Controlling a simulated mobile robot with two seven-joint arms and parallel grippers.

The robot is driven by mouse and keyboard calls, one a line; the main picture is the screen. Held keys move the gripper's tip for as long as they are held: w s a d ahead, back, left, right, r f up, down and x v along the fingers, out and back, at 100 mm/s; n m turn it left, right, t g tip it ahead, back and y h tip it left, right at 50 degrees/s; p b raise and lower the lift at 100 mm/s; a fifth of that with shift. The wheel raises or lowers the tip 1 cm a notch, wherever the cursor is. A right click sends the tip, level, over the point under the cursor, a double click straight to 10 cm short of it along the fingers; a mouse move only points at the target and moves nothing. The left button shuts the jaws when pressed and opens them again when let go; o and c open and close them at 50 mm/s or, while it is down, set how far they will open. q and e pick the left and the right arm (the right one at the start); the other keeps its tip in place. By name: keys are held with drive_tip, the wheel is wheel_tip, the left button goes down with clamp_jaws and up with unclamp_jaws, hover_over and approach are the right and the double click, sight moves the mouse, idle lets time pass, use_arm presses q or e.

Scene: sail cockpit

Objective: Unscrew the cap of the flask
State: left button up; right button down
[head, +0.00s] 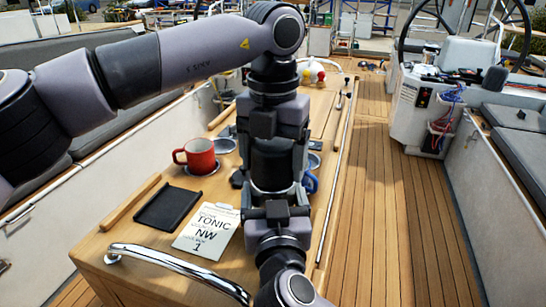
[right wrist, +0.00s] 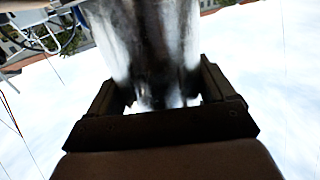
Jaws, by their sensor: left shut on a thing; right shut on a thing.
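My left gripper (head: 275,125) comes from above and is shut at the flask's upper part. The cap is hidden behind the left gripper and wrist. My right gripper (head: 274,209) is below, shut on the flask's lower part. In the right wrist view the shiny metal flask (right wrist: 150,40) fills the gap between the right gripper's fingers (right wrist: 157,88). I cannot tell how far the cap is turned.
On the wooden table (head: 130,262) are a red mug (head: 199,154), a black tray (head: 168,207) and a paper note (head: 207,229). A blue item (head: 310,183) is partly hidden beside the flask. A metal rail (head: 180,268) edges the table front. The deck (head: 385,220) at right is clear.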

use_arm(q)
drive_tip(key=n, duration=1.4)
drive_tip(key=shift+n, duration=0.3)
drive_tip(key=n, duration=0.6)
drive_tip(key=shift+r, duration=0.1)
drive_tip(key=n, duration=0.4)
drive_tip(key=shift+n, duration=1.3)
drive_tip(key=o, duration=1.1)
